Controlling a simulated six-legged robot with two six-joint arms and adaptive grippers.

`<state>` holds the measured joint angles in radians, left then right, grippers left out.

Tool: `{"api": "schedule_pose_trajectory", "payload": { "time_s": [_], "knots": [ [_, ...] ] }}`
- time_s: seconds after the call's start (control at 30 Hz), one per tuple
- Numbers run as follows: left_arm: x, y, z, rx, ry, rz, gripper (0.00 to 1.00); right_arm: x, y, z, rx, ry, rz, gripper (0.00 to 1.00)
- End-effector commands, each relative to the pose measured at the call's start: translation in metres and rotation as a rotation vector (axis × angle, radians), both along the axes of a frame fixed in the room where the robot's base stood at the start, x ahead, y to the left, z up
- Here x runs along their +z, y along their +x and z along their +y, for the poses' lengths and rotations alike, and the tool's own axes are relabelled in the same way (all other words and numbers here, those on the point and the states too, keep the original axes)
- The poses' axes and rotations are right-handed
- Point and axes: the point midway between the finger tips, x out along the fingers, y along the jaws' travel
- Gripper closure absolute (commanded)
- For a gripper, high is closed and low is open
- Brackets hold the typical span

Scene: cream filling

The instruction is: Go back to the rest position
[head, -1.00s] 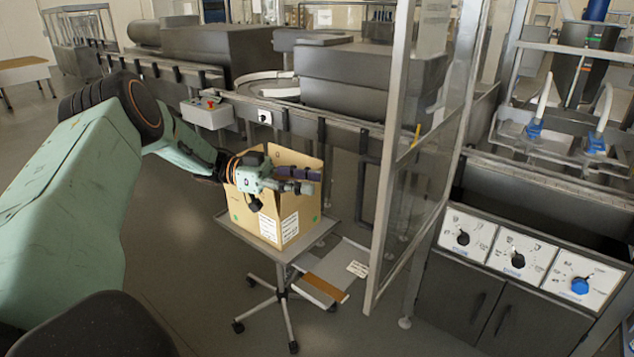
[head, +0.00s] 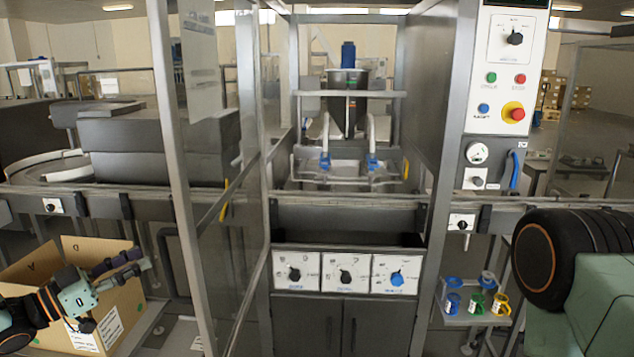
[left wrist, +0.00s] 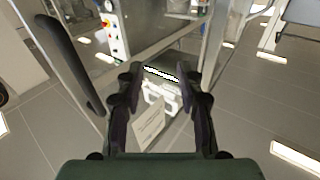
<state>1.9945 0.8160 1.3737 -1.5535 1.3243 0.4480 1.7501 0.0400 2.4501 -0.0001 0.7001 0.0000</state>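My left gripper (head: 138,264) is at the lower left of the head view, its fingers over the open cardboard box (head: 125,318). In the left wrist view my left gripper (left wrist: 162,72) has its two dark fingers spread apart. Nothing is clasped between them; a pale labelled surface and the floor show beyond. Part of my right arm shows at the right edge of the head view, but its gripper is out of view.
The filling machine (head: 345,165) stands in the middle, with a glazed door frame (head: 185,190) at its left. A control panel (head: 508,75) is on the right post. A small shelf (head: 470,318) holds several coloured cups. A conveyor (head: 60,188) runs at the left.

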Motion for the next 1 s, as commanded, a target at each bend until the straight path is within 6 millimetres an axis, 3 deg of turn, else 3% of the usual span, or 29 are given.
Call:
{"api": "schedule_pose_trajectory", "payload": {
  "time_s": [0.1,0.23,0.47,0.6,0.77,1.0],
  "knots": [
    [-0.052,0.008,-0.023,0.134,-0.042,0.125,0.63,-0.015,0.000,0.000,0.000,0.000,0.000,0.60],
    [-0.117,0.000,-0.049,0.262,-0.056,0.308,0.63,-0.029,0.000,0.000,0.000,0.000,0.000,0.60],
    [-0.232,-0.059,-0.094,0.413,-0.013,0.667,0.63,-0.054,0.000,0.000,0.000,0.000,0.000,0.60],
    [-0.290,-0.113,-0.117,0.468,0.040,0.876,0.63,-0.069,0.000,0.000,0.000,0.000,0.000,0.60],
    [-0.346,-0.190,-0.138,0.517,0.126,1.113,0.63,-0.087,0.000,0.000,0.000,0.000,0.000,0.60],
    [-0.406,-0.331,-0.158,0.582,0.307,1.468,0.63,-0.123,0.000,0.000,0.000,0.000,0.000,0.60]
  ]
}}
